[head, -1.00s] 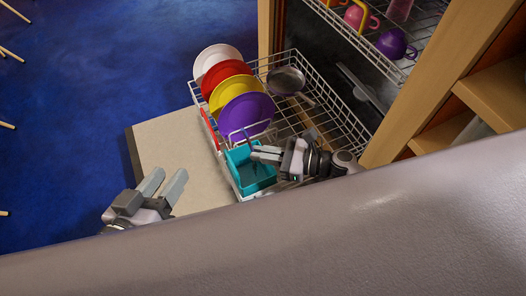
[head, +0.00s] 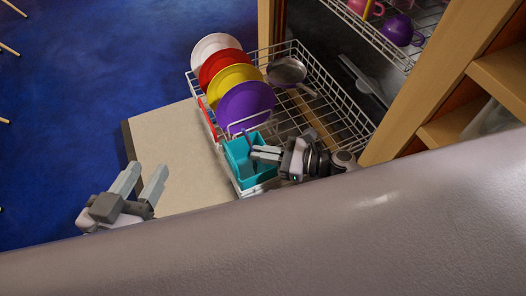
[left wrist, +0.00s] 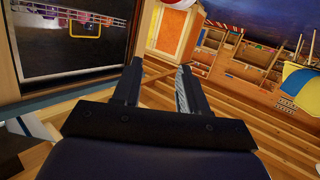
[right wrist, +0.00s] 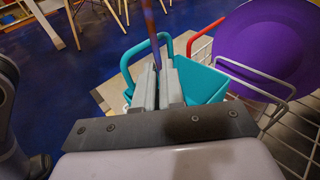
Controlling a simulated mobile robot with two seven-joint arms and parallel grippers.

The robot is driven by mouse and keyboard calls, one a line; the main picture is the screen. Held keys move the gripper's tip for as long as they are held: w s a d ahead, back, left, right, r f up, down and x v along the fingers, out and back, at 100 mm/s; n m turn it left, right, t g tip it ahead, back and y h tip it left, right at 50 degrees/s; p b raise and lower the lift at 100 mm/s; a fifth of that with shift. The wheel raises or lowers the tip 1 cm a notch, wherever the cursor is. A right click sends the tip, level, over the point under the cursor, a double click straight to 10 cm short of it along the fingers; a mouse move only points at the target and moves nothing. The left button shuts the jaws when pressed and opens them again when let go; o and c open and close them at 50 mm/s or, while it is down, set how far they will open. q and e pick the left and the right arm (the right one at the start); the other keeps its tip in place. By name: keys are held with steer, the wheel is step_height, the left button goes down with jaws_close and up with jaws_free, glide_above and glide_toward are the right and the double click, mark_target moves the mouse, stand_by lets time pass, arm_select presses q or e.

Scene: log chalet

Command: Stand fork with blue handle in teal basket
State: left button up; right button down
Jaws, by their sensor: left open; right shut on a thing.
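The teal basket (head: 236,163) stands at the front corner of the lower dishwasher rack; its handle and side also show in the right wrist view (right wrist: 203,85). My right gripper (head: 254,154) is over the basket's right side. It is shut on the fork, whose thin blue and brownish shaft (right wrist: 150,25) rises from between the fingertips (right wrist: 160,72) in the right wrist view. The fork looks nearly upright there; its lower end is hidden.
A purple plate (head: 246,103) stands close behind the basket, with yellow, red and white plates beyond. A pan (head: 287,72) lies in the rack (head: 350,118). The upper rack holds cups (head: 397,31). The pale door (head: 171,140) is bare.

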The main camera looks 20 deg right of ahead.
arm_select(q)
steer(key=shift+r, duration=0.15)
arm_select(e)
steer(key=c, duration=1.2)
jaws_free()
steer(key=shift+o, duration=0.2)
steer(key=shift+d, duration=0.1)
arm_select(q)
steer(key=shift+w+d+n+g+p, duration=0.2)
steer(key=shift+d+p, duration=0.15)
steer(key=shift+p, duration=0.2)
steer(key=shift+w+d+n+g+p, duration=0.1)
steer(key=shift+d+g+p, duration=0.15)
steer(key=shift+p, duration=0.3)
arm_select(e)
steer(key=v, duration=0.7)
arm_select(q)
steer(key=shift+s+a+f, duration=0.1)
steer(key=shift+s+f, duration=0.1)
arm_select(e)
steer(key=shift+s+f, duration=0.1)
steer(key=shift+s, duration=0.05)
